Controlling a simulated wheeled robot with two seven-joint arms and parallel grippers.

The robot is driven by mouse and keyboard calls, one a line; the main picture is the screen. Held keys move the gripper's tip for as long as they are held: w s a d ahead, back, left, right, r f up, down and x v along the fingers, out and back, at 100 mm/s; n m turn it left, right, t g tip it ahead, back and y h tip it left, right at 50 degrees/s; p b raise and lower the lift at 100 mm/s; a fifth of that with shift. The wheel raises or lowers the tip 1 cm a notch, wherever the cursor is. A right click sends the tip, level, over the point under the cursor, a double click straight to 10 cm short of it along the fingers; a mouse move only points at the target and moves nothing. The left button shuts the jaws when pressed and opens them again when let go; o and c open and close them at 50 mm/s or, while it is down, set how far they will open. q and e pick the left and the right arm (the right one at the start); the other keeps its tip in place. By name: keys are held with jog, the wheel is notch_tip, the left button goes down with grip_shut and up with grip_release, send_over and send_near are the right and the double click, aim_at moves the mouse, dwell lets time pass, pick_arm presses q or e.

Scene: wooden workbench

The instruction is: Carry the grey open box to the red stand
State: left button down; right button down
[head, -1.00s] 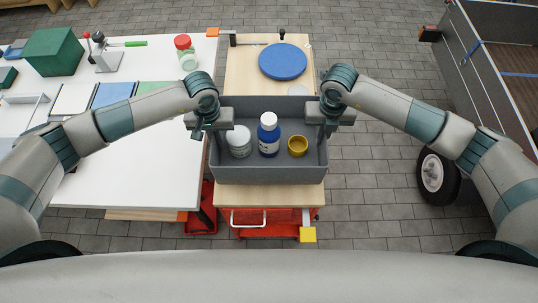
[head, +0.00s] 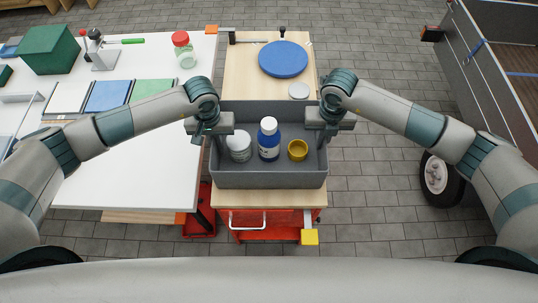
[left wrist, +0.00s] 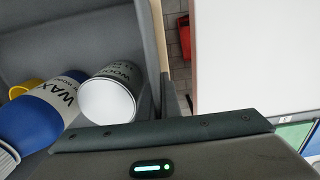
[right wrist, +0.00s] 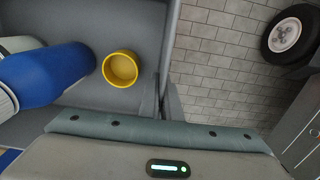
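The grey open box (head: 270,180) is in the middle of the head view, level, with its opening up. It holds a white tin (head: 239,146), a blue wax bottle (head: 269,140) with a white cap and a yellow cup (head: 298,150). My left gripper (head: 214,134) is shut on its left wall, and my right gripper (head: 327,132) is shut on its right wall. The red stand (head: 280,219) with a pale wooden top (head: 235,68) is beneath the box in this view. The box hides part of that top; I cannot tell whether they touch.
A blue disc (head: 283,58) and a small pale lid (head: 299,91) lie on the wooden top behind the box. A white table (head: 150,180) stands close on the left, with a red-lidded jar (head: 183,50). A wheeled trailer (head: 495,85) is at right; floor between is clear.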

pick_arm(q)
jog(key=c, duration=2)
grip_release()
jog(key=shift+a+f, duration=0.1)
pick_arm(e)
jog(key=c, duration=2)
grip_release()
jog(key=shift+d, duration=0.15)
pick_arm(q)
notch_tip(320, 180, up, 12)
jog(key=shift+r, duration=0.1)
pick_arm(e)
notch_tip(320, 180, up, 12)
jog(key=shift+f, duration=0.25)
jog(key=shift+r, duration=0.2)
